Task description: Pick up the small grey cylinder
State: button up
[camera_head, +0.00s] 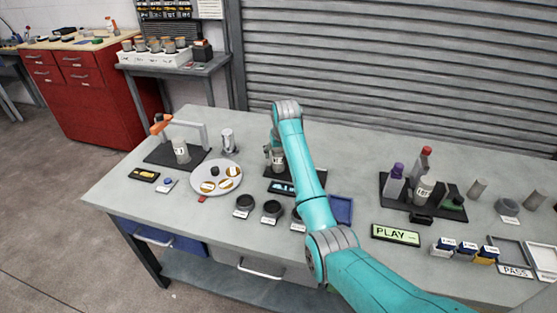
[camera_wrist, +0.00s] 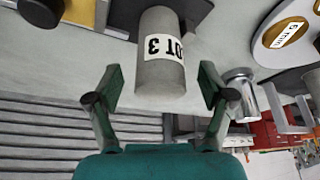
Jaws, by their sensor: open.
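A grey cylinder with a white label (camera_head: 278,161) stands at the dark plate in the middle of the table, partly hidden by my arm. In the wrist view the same cylinder (camera_wrist: 157,75) shows large, its label reading about "OT 3". My gripper (camera_wrist: 160,82) is open, with one finger on each side of the cylinder and a visible gap at both sides. In the head view my gripper (camera_head: 271,152) is mostly hidden behind my arm.
A shiny metal cylinder (camera_head: 228,141) and a round tray (camera_head: 233,187) with gold discs stand left of my arm. Another labelled cylinder (camera_head: 181,151) stands on a dark plate. Black round pots (camera_head: 244,205) line the front. A dark tray with bottles (camera_head: 388,207) is at right.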

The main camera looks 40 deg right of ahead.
jog(key=shift+x, duration=1.05)
grip_shut()
